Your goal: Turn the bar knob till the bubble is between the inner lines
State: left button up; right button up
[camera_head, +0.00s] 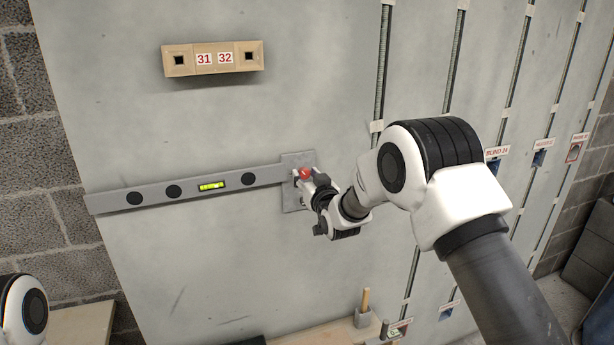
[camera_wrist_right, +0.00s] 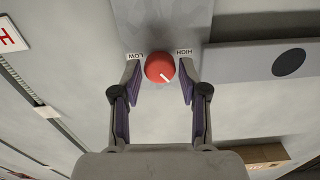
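A red knob (camera_head: 305,174) sits on a grey plate (camera_head: 291,205) at the right end of a long grey level bar (camera_head: 150,194). In the right wrist view the knob (camera_wrist_right: 160,67) has a white pointer line towards its lower right in the picture, with LOW and HIGH labels beside it. My right gripper (camera_wrist_right: 160,78) is open, its fingers on either side of the knob with small gaps. The bar slopes up to the right in the head view. Its yellow-green vial (camera_head: 211,186) is too small to tell the bubble's place. My left gripper is out of view.
A tan block (camera_head: 212,58) marked 31 and 32 is on the wall panel above the bar. Vertical conduits (camera_head: 452,70) with labels run down the right. A wooden ledge (camera_head: 325,335) with a wooden-handled item (camera_head: 364,308) is below. The panel around the bar is clear.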

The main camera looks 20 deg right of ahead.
grip_shut()
jog(key=m+b, duration=0.1)
jog(key=b, duration=0.1)
jog(key=m+b, duration=0.1)
jog(key=b, duration=0.1)
jog(key=shift+f, duration=0.35)
jog(key=shift+r+m, duration=0.15)
jog(key=shift+m, duration=0.45)
jog(key=shift+r, duration=0.15)
jog(key=o, duration=0.6)
grip_release()
